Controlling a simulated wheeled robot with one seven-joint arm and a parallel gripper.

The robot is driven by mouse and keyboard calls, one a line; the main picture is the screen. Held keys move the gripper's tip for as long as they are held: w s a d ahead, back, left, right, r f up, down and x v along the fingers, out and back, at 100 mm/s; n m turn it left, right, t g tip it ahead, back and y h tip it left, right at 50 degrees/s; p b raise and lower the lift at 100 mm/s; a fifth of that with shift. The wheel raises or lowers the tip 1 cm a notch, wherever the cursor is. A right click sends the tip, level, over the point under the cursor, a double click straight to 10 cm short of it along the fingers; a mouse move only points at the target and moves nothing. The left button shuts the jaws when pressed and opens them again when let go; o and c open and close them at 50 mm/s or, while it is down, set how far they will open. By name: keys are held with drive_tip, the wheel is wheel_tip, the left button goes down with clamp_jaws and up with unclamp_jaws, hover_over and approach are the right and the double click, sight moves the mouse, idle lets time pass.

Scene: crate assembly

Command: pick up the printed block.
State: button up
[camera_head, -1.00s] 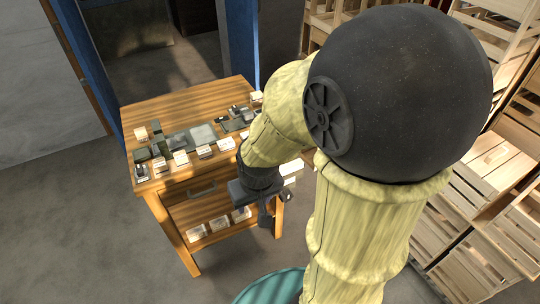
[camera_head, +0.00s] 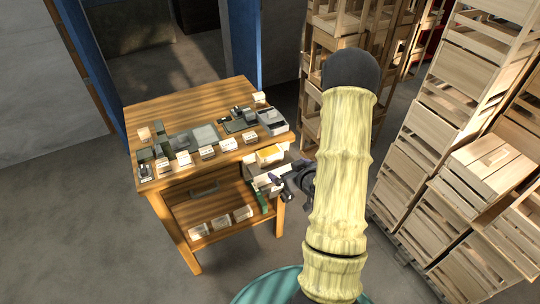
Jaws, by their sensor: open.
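Several small pale blocks with dark marks, one of them a block near the middle (camera_head: 207,152), stand in a row along the front edge of the wooden table (camera_head: 165,105). More pale blocks (camera_head: 221,222) lie on its lower shelf. I cannot tell which is the printed block; the marks are too small to read. My gripper (camera_head: 281,189) is open, small and dark in the view, at the right side of the table below its top. No block shows between its fingers.
Grey trays and dark parts (camera_head: 204,135) lie on the tabletop. Stacked wooden crates (camera_head: 455,110) fill the right side. Floor at left is clear.

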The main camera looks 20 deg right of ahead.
sight(271, 153)
drive_tip(key=shift+s+d+f+t, duration=0.25)
drive_tip(key=shift+s+d+t, duration=0.15)
drive_tip(key=shift+d+t, duration=0.45)
drive_tip(key=shift+w+a, duration=0.1)
drive_tip(key=p+x, duration=0.3)
drive_tip(key=x, duration=0.9)
drive_tip(key=shift+a, duration=0.1)
drive_tip(key=shift+p, duration=0.3)
drive_tip(key=p+x, duration=0.1)
drive_tip(key=x, duration=0.1)
drive_tip(key=p+x, duration=0.1)
drive_tip(key=x, duration=0.1)
drive_tip(key=shift+w+a, duration=0.1)
drive_tip(key=shift+a, duration=0.15)
drive_tip(key=shift+w+f, duration=0.3)
drive_tip(key=shift+w, duration=0.2)
